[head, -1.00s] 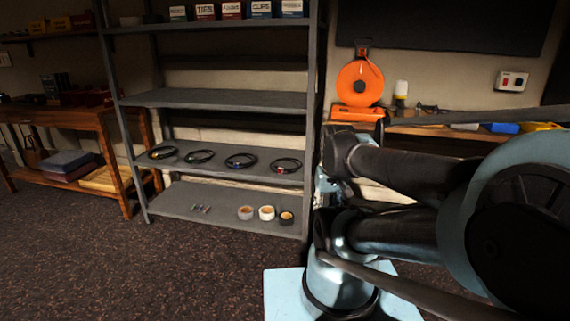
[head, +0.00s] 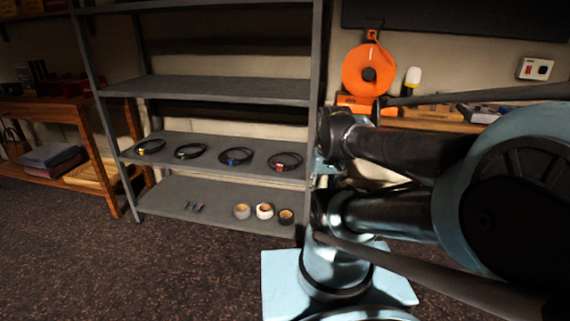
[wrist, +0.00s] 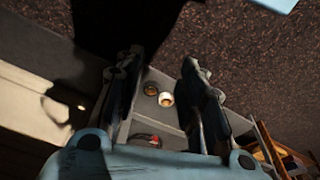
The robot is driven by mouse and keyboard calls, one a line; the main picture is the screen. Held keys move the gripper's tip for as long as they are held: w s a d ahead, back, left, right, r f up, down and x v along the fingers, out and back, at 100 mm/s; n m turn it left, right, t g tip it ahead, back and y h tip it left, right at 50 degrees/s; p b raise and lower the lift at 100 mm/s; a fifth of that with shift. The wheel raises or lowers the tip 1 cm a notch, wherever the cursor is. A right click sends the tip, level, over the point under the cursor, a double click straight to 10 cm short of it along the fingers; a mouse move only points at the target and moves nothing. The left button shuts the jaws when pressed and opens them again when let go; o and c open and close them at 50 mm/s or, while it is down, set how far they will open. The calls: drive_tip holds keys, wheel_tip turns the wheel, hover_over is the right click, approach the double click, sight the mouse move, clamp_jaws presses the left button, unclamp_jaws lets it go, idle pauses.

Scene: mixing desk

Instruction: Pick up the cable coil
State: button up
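Several black cable coils lie in a row on the second-lowest board of the grey shelf in the head view: one with a yellow tag (head: 150,147), one green (head: 190,151), one blue (head: 236,157) and one red (head: 285,162). The red-tagged coil (wrist: 147,140) also shows in part between my fingers in the wrist view, some way off. My gripper (wrist: 162,62) has its two fingers spread apart with nothing held between them. In the head view my gripper cannot be made out clearly behind my arm.
The grey shelf (head: 210,88) has tape rolls (head: 264,210) and small items on its lowest board. Its upright stands close to my arm. A wooden table (head: 85,112) is at left. Carpet in front is clear.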

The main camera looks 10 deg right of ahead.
drive_tip(key=o, duration=0.3)
drive_tip(key=shift+s+r, duration=0.3)
drive_tip(key=shift+s, duration=0.05)
drive_tip(key=w+a+r+n+h, duration=0.1)
drive_tip(key=w+a+r+n, duration=0.1)
drive_tip(key=w+n, duration=0.8)
drive_tip(key=w+a+r+n, duration=0.1)
drive_tip(key=w+n, duration=0.2)
drive_tip(key=w, duration=1.2)
drive_tip(key=w+a+f+n, duration=0.2)
drive_tip(key=w+f+n, duration=0.1)
drive_tip(key=w, duration=0.3)
drive_tip(key=w+a+f+n, duration=0.2)
drive_tip(key=w+f+n, duration=0.1)
drive_tip(key=w, duration=0.3)
drive_tip(key=n+h, duration=0.1)
drive_tip(key=n, duration=0.5)
approach(292, 165)
drive_tip(key=f, duration=0.1)
drive_tip(key=w+d+f, duration=0.1)
drive_tip(key=f, duration=0.1)
drive_tip(key=w+d+f, duration=0.1)
drive_tip(key=shift+w+f, duration=0.1)
drive_tip(key=shift+f, duration=0.25)
drive_tip(key=shift+d+x, duration=0.2)
drive_tip(key=shift+x, duration=1.1)
drive_tip(key=shift+d+x, duration=0.15)
drive_tip(key=shift+x, duration=1.15)
drive_tip(key=shift+w+r, duration=0.1)
drive_tip(key=shift+w, duration=0.05)
